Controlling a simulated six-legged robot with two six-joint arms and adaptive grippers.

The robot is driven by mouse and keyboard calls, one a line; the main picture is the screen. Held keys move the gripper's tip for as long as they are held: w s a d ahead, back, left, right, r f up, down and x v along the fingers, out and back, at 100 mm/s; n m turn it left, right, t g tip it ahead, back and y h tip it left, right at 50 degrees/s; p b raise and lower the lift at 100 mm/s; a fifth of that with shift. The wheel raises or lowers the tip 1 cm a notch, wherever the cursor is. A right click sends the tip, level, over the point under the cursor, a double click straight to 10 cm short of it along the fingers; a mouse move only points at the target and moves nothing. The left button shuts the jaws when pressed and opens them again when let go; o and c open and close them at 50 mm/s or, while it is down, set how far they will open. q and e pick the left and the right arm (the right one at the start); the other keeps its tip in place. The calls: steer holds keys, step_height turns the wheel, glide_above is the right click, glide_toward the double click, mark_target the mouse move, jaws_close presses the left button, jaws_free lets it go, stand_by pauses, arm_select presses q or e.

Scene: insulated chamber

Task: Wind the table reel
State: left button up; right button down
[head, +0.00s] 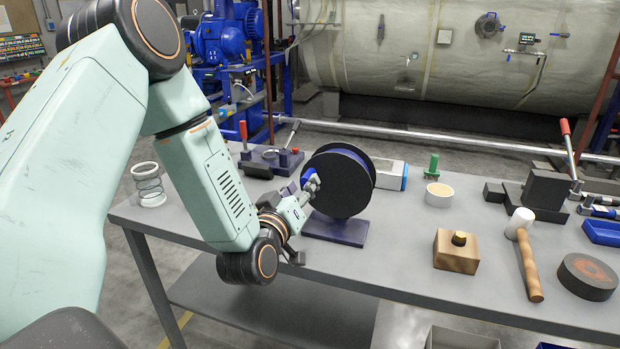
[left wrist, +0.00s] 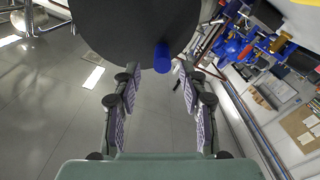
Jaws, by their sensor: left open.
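The table reel (head: 344,186) is a black disc with a blue rim, upright on a dark base (head: 336,229) on the grey table. A blue crank knob (head: 307,174) sticks out of its near face, toward the left edge. My left gripper (head: 312,184) is at this face, its fingers on either side of the knob and partly hiding it. In the left wrist view the open left gripper (left wrist: 158,72) has the blue knob (left wrist: 162,57) at the gap between its fingertips, in front of the black disc (left wrist: 130,25). I cannot tell whether they touch. My right gripper is out of view.
A wooden block (head: 457,250) and a mallet (head: 528,262) lie further right. The table's front edge (head: 400,297) is near.

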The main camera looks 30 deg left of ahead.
mark_target(304, 180)
arm_select(q)
steer(key=x, duration=0.4)
steer(key=shift+a+f, duration=0.2)
steer(key=shift+f, duration=0.05)
steer(key=shift+w+d+r, duration=0.15)
steer(key=shift+w, duration=0.2)
steer(key=shift+a, duration=0.2)
steer(key=shift+c, duration=0.8)
steer(key=shift+d, duration=0.1)
jaws_close()
